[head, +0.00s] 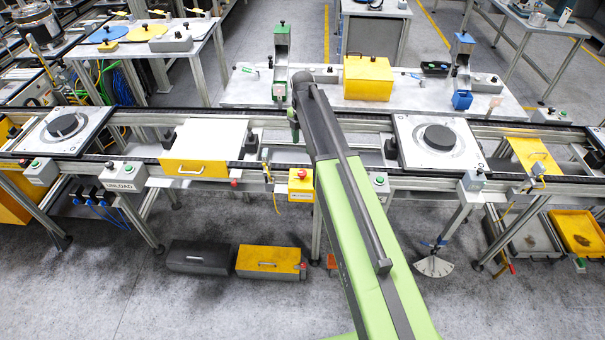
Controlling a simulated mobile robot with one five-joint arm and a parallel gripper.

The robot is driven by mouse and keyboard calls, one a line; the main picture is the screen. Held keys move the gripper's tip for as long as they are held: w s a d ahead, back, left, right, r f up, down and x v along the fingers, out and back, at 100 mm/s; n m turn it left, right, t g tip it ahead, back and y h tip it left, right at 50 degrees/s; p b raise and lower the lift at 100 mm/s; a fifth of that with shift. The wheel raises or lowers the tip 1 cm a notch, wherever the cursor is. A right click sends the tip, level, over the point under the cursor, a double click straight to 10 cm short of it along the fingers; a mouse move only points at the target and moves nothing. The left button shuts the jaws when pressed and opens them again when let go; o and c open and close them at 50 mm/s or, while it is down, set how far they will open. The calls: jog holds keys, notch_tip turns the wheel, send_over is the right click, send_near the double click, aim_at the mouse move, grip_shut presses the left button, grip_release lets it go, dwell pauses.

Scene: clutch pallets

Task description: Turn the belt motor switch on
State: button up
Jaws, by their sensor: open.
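No part in view is clearly marked as the belt motor switch. A yellow control box (301,186) with a red button on top hangs on the conveyor's front rail, just left of my green arm. Grey boxes with green buttons sit along the same rail: one at the far left (41,172), one labelled UNLOAD (124,176), and one just right of my arm (379,183). My arm reaches from the bottom edge up over the conveyor and bends down beyond the rail.
The conveyor (370,184) spans the view. Pallets with dark discs stand at left (66,125) and right (438,137). A yellow-fronted cover (200,168) lies between. Black (200,257) and yellow (270,261) cases lie on the floor. Open floor lies at lower left.

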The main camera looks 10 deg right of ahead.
aim_at(302, 172)
notch_tip(302, 172, down, 15)
jog(key=b, duration=1.3)
jog(key=shift+r, duration=0.1)
grip_shut()
